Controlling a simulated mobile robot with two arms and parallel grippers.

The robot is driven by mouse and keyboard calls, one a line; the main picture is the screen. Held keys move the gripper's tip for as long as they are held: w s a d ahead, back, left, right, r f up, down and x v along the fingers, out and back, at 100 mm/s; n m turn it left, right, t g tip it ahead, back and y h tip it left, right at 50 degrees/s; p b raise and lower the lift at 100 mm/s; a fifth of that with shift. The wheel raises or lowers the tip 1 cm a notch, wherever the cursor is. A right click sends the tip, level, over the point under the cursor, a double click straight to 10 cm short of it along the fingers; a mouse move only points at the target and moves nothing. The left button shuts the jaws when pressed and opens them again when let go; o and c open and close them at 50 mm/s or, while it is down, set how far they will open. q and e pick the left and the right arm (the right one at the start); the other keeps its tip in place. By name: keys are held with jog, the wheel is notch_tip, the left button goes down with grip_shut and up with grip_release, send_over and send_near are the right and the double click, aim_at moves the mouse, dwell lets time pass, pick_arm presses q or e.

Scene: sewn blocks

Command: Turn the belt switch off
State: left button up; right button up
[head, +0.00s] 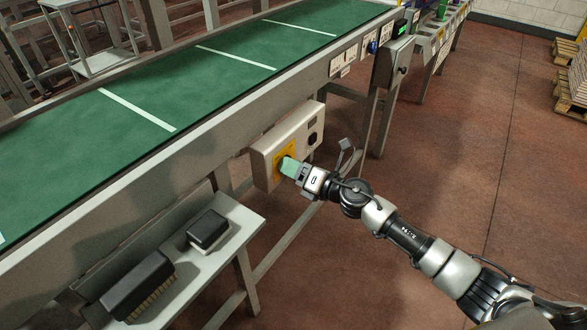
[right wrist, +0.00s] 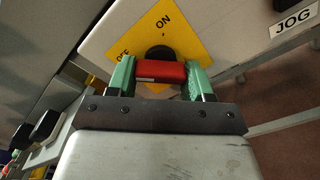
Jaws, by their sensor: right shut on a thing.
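The belt switch has a red handle (right wrist: 161,71) on a dark round hub, mounted on a yellow plate (right wrist: 178,28) with ON and OFF lettering. The plate is on the front of a light control box (head: 297,128) under the conveyor's edge. My right gripper (head: 288,167) is at the plate, its green fingers on both sides of the red handle and shut on it in the right wrist view. In the head view the fingers hide the handle. I cannot tell for sure which label the handle points to. My left gripper is not in view.
The green conveyor belt (head: 165,75) runs above the box, with its metal side rail close over it. A low shelf (head: 215,262) at lower left bears two dark brushes (head: 138,283). A JOG label (right wrist: 293,20) is right of the plate. Open floor lies at the right.

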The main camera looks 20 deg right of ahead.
jog(key=shift+f, duration=0.1)
dwell(0.4)
jog(key=o, duration=0.9)
jog(key=shift+o, duration=0.2)
jog(key=shift+s+d, duration=0.1)
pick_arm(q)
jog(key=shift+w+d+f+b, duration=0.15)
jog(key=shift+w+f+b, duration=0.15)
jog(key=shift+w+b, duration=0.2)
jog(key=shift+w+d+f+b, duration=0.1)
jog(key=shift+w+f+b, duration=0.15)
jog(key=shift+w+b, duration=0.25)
pick_arm(e)
jog(key=v, duration=1)
jog(key=shift+s+d, duration=0.2)
jog(key=shift+s, duration=0.05)
